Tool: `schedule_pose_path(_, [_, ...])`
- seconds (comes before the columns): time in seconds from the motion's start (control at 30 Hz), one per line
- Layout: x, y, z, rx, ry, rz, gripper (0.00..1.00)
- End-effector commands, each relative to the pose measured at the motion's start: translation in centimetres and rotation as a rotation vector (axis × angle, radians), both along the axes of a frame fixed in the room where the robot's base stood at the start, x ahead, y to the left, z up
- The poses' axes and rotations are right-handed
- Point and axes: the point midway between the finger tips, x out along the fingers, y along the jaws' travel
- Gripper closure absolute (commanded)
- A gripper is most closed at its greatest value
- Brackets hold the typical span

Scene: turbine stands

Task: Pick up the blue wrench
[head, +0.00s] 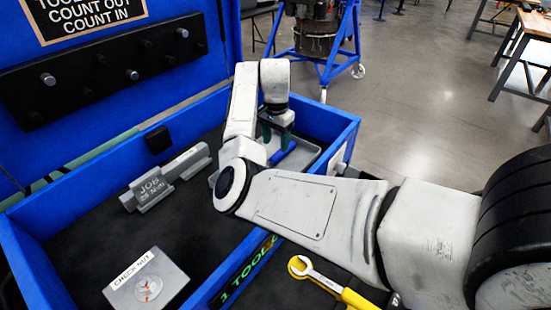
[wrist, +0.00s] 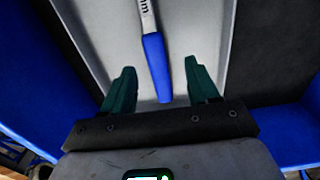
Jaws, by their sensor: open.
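The blue wrench shows in the wrist view as a blue handle (wrist: 156,66) with a bare metal shank above it. It lies on a light grey tray (wrist: 200,28) and its far end is cut off by the frame. My gripper (wrist: 160,78) is open, with one dark green finger on each side of the blue handle and gaps between. In the head view my gripper (head: 276,136) points down over the grey tray (head: 303,155) inside the blue box. Part of the blue handle (head: 285,153) shows just below the fingers; the rest is hidden by my arm.
The blue box (head: 342,138) has raised walls around the tray. A yellow-handled wrench (head: 330,284) lies at the front. A pegged black board (head: 95,78) stands behind.

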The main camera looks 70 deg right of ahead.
Motion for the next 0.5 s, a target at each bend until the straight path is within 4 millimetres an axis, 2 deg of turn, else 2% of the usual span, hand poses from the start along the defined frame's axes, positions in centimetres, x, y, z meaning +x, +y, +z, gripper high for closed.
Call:
schedule_pose_path(0.23, [-0.6, 0.1, -3.4, 0.002, 0.001, 0.001, 0.40])
schedule_pose_path(0.5, [-0.5, 0.0, -4.3, 0.000, -0.001, 0.000, 0.40])
